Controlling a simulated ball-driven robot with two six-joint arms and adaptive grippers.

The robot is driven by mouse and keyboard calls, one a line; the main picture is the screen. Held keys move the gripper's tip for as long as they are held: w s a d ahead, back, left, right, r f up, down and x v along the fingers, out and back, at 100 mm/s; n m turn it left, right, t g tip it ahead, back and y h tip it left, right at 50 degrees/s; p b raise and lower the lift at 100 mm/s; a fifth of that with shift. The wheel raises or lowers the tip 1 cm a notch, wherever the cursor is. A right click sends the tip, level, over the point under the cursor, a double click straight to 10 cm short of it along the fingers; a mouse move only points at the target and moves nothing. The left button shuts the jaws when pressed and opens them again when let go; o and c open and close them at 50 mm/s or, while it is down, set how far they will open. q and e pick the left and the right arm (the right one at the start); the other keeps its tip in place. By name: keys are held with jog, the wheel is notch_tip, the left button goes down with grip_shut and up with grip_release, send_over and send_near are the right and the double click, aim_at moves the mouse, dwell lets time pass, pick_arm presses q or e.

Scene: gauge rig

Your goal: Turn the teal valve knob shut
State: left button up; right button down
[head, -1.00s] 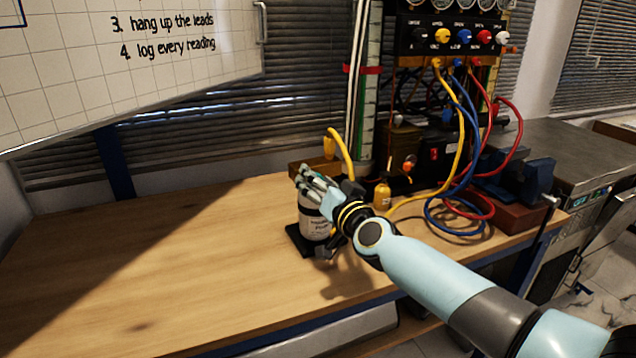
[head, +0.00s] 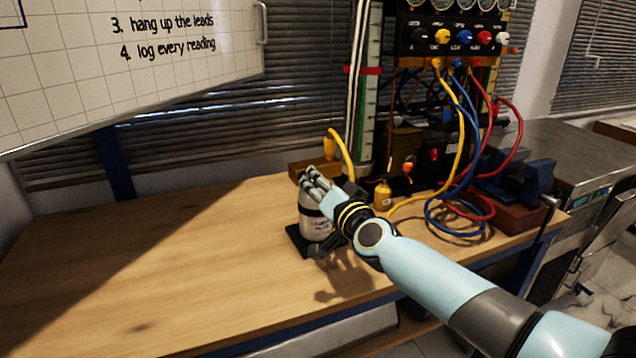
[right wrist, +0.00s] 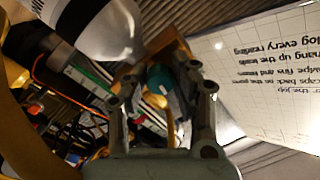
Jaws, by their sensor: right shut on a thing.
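The teal valve knob (right wrist: 160,76) shows in the right wrist view between the fingers of my right gripper (right wrist: 163,84). In the head view my right gripper (head: 316,178) is at the top of a pale labelled cylinder (head: 315,222), and its fingers hide the knob there. The gripper is shut on the knob. The cylinder stands upright on a dark square base (head: 298,238) on the wooden bench. My left gripper is not in view.
Behind and right are a yellow hose (head: 342,150), a small yellow bottle (head: 382,194), a panel with coloured knobs (head: 455,36) and hanging leads. A blue vise (head: 530,178) stands at the right. The left bench top (head: 150,260) is clear.

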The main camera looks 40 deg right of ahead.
jog(key=m, duration=0.4)
jog(key=shift+m, duration=0.3)
jog(key=m, duration=0.3)
jog(key=shift+m, duration=0.3)
jog(key=m, duration=0.3)
jog(key=shift+m+b, duration=0.3)
jog(key=shift+b, duration=0.1)
jog(key=shift+m, duration=2)
jog(key=c, duration=1)
grip_release()
jog(key=shift+c, duration=0.2)
